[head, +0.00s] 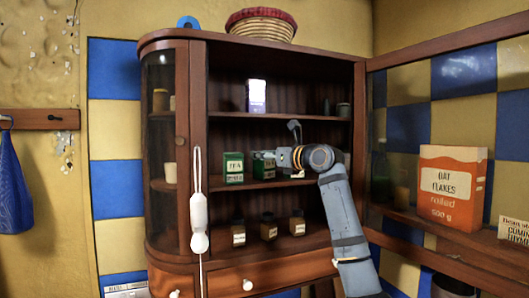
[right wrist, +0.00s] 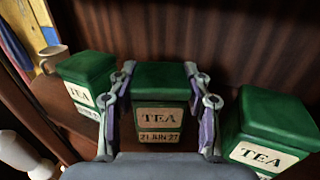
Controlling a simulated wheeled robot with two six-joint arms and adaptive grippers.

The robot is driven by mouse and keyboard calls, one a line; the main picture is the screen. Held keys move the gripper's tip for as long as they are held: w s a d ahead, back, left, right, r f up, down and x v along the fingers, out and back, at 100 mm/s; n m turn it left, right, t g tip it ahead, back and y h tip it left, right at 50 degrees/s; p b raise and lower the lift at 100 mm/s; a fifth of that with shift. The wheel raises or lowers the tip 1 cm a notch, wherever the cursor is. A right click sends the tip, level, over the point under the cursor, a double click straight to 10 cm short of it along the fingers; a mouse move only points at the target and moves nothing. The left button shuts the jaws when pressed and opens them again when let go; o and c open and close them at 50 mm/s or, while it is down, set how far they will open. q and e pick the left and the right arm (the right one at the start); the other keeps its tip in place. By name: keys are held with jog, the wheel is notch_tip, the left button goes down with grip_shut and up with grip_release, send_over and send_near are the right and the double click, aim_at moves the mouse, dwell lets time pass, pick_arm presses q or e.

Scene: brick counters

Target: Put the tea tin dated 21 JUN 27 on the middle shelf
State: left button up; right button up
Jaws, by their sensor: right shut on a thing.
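The tea tin dated 21 JUN 27 (right wrist: 160,100) is green with a cream label. My right gripper (right wrist: 160,120) is shut on it, one finger at each side. In the head view the tin (head: 261,165) is upright at the middle shelf (head: 262,185) of the cabinet, partly hidden by my right gripper (head: 279,158). I cannot tell whether it touches the shelf. A second green tea tin (head: 233,168) stands to its left, also in the wrist view (right wrist: 88,80). A third tin (right wrist: 265,135) is close on its right. My left gripper is out of view.
A purple-and-white pack (head: 257,96) stands on the upper shelf. Several small jars (head: 269,228) stand on the lower shelf. A white object (head: 199,215) hangs at the open cabinet's left front. An oat flakes box (head: 452,187) stands at the right.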

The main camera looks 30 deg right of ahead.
jog(key=shift+d, duration=0.2)
jog(key=shift+a+f+b, duration=0.1)
jog(key=shift+f+b, duration=0.05)
jog(key=shift+b, duration=0.15)
jog(key=o, duration=0.8)
jog(key=shift+o, duration=1.2)
